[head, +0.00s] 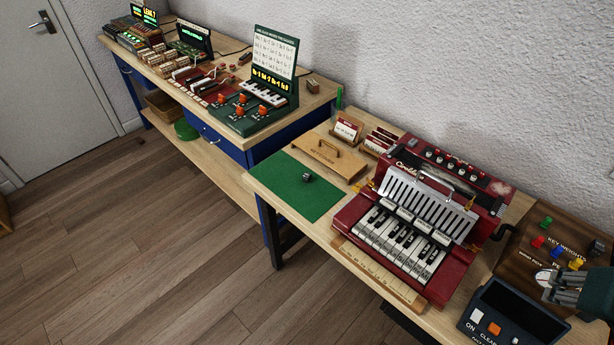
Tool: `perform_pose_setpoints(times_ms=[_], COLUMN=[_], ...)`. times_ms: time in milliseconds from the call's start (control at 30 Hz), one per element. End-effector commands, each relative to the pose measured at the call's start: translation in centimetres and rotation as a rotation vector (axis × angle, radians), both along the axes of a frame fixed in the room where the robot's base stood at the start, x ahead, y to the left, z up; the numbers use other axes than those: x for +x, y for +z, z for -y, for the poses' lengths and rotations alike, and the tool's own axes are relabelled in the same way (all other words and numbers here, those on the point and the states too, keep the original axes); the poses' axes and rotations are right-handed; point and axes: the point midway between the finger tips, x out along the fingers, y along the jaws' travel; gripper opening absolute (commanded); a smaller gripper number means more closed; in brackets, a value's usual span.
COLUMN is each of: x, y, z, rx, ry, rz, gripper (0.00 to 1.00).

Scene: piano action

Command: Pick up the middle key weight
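Several small coloured pieces stand on a brown wooden board (518,245) at the far right, beside lettering that seems to read "KEY WEIGHT". They are a green piece (546,221), a red piece (538,241), a blue piece (557,251), a yellow piece (575,263) and a silver-grey piece (597,247). The blue one is near the middle of the group. My gripper (549,281) is at the right edge, in front of the pieces in the picture. Its fingers are small, and I cannot tell their opening or whether they touch anything.
A dark console (512,318) with buttons sits below my gripper. A red accordion-like keyboard (440,215) stands left of the board. A small dark object (307,177) lies on a green mat (290,195). Another bench (240,150) carries several devices.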

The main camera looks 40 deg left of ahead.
Motion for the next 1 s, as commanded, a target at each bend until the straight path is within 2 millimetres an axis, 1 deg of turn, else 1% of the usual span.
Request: perform_pose_setpoints(times_ms=[33, 100, 267, 500, 767, 1000], x=[0.8, 1.7, 3.6, 6.5, 9.3, 11.6], y=[0.6, 1.1, 2.1, 3.3, 4.0, 4.1], z=[-0.8, -1.9, -4.4, -8.5, -13.5, -18.6], rx=[-0.006, -0.016, -0.038, -0.072, -0.110, -0.144], ry=[0.024, 0.058, 0.134, 0.249, 0.374, 0.490], rz=[-0.008, -0.018, -0.043, -0.079, -0.116, -0.147], gripper=[0.32, 0.32, 0.32, 0.32, 0.32, 0.32])
